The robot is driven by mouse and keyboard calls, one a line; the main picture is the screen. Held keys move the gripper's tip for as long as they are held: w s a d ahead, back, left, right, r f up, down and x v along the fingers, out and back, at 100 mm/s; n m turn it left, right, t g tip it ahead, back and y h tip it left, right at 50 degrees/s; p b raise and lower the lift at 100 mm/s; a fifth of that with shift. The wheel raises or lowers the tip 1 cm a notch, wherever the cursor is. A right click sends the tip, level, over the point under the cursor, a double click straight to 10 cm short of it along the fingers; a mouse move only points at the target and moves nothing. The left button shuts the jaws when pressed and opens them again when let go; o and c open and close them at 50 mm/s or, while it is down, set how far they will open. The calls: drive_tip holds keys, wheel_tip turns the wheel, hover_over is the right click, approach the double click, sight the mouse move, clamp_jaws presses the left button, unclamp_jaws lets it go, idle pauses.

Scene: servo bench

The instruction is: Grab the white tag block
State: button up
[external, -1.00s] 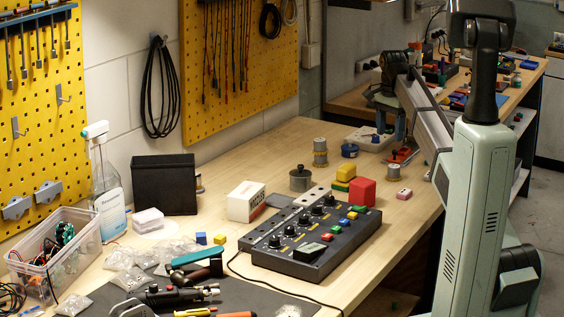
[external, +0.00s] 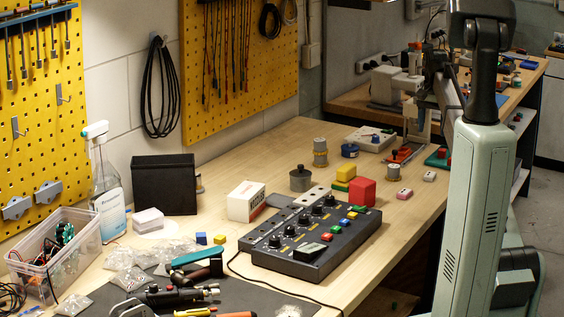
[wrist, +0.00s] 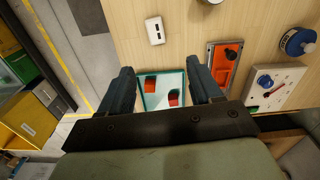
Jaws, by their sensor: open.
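A small white block (external: 429,176), which I take for the white tag block, lies on the wooden bench near its right edge. In the wrist view this white block (wrist: 155,31) shows two small dark marks and lies beyond the fingertips, clear of them. My gripper (external: 416,137) is open at the far end of the bench, behind the block in the external view. In the wrist view, my gripper (wrist: 163,84) has its two dark fingers wide apart, with nothing held. Between them shows a green-rimmed item (wrist: 163,90) with red parts.
A second pale block with pinkish sides (external: 404,193) lies nearer the camera. An orange tray (wrist: 224,68), a knobbed white box (wrist: 275,84) and a blue spool (wrist: 297,41) stand right of the fingers.

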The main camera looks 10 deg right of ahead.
hover_over(430, 173)
wheel_tip(430, 173, down, 9)
drive_tip(key=shift+w+a+r, duration=0.1)
drive_tip(key=shift+a+r, duration=0.05)
drive_tip(key=shift+r, duration=0.05)
drive_tip(key=shift+s+f, duration=0.2)
drive_tip(key=shift+f, duration=1.15)
drive_tip(key=shift+s+f, duration=0.15)
drive_tip(key=shift+f, duration=1.15)
drive_tip(key=c, duration=1.1)
